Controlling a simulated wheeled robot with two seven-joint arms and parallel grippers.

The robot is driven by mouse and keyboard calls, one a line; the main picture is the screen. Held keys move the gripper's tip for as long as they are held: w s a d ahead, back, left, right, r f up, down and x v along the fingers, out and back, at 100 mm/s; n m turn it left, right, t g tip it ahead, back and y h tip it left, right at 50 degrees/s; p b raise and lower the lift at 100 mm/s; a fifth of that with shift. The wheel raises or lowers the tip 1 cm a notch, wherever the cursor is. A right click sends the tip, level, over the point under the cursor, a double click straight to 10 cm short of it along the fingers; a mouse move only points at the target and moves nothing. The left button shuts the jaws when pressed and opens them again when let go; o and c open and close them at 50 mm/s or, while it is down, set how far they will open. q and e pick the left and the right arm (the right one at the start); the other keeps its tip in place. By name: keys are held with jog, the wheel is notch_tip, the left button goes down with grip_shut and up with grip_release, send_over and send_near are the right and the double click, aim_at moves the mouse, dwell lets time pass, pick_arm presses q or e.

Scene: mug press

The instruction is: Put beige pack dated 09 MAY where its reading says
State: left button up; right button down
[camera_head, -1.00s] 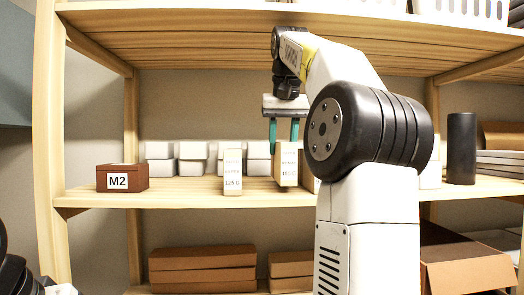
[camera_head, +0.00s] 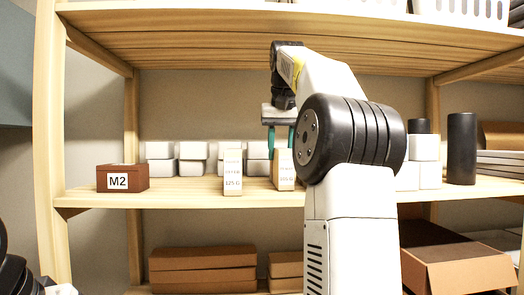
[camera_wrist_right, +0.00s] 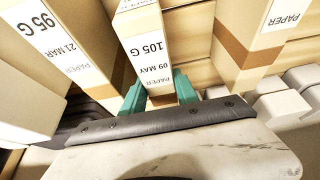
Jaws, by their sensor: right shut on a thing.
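The beige pack (camera_head: 284,172) stands upright at the middle shelf, right of centre in the head view. In the right wrist view its label reads 105 G and 09 MAY (camera_wrist_right: 144,50). My right gripper (camera_head: 281,150) has its teal fingers on both sides of this pack and is shut on it; the fingers also show in the wrist view (camera_wrist_right: 158,97). I cannot tell whether the pack's base touches the shelf. My left gripper is not in view.
Another beige pack (camera_head: 233,172), marked 125 G, stands to the left. A brown box (camera_head: 122,178) marked M2 is further left. The wrist view shows a 95 G, 21 MAR pack (camera_wrist_right: 40,60) close by. White containers (camera_head: 192,158) stand behind. A black cylinder (camera_head: 461,148) stands right.

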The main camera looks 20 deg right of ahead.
jog(key=c, duration=0.9)
grip_release()
jog(key=shift+v, duration=1.4)
jog(key=shift+s+a+r, duration=0.1)
jog(key=shift+s+r, duration=0.1)
jog(key=shift+s, duration=0.1)
send_near(280, 166)
notch_tip(280, 166, down, 3)
jog(key=d, duration=0.1)
jog(key=shift+s+d+r, duration=0.15)
jog(key=shift+s+d, duration=0.05)
jog(key=shift+s, duration=0.05)
